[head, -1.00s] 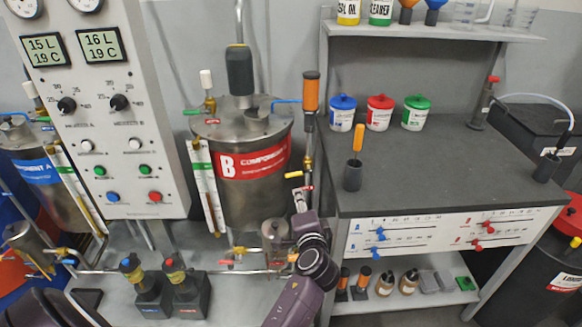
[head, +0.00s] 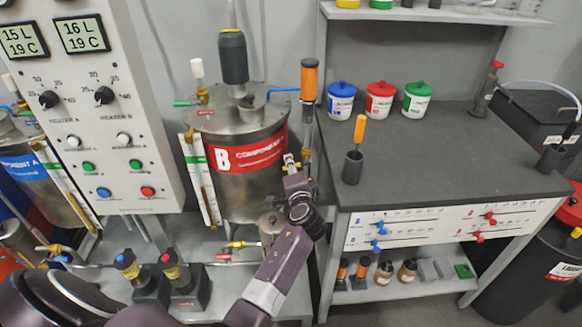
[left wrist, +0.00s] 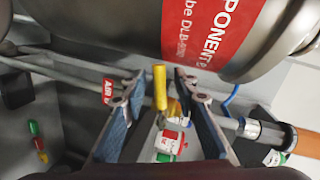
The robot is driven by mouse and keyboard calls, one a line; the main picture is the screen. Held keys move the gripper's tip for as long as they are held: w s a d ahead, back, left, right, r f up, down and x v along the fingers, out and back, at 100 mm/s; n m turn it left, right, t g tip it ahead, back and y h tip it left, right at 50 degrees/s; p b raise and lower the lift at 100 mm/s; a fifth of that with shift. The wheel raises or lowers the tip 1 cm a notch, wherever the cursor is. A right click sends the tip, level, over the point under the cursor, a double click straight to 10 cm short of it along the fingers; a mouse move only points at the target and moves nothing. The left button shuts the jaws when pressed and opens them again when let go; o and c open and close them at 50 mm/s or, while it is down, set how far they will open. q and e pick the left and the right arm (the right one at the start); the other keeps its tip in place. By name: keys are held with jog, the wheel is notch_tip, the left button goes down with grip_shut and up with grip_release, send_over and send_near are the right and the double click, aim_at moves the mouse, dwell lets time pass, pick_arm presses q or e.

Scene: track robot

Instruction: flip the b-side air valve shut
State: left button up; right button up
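The B-side air valve shows in the left wrist view as a yellow handle (left wrist: 159,88), with a red AIR tag (left wrist: 108,90) on the pipe beside it. My left gripper (left wrist: 158,76) is open, with one finger on each side of the yellow handle. Gaps show between the handle and both fingers. In the head view my left gripper (head: 291,168) is at the right side of the steel B tank (head: 240,185), by the vertical pipe, and largely covers the valve. My right gripper is not in view.
An orange-handled part (head: 308,80) stands on the pipe above my left gripper. The grey workbench (head: 430,160) is close on the right, with a dark cup (head: 352,168) near its edge. Two small pumps (head: 180,280) stand below the tank.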

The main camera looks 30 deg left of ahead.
pick_arm(q)
grip_shut()
jog(key=shift+r+m+y+p, duration=0.3)
jog(key=shift+r+m+p, duration=0.15)
jog(key=shift+m, duration=0.15)
jog(key=shift+a+r+m+y, duration=0.15)
jog(key=shift+m+y, duration=0.15)
jog(key=shift+m, duration=0.3)
grip_release()
jog(key=shift+s, duration=0.1)
jog(key=v, duration=1.2)
jog(key=shift+r, duration=0.25)
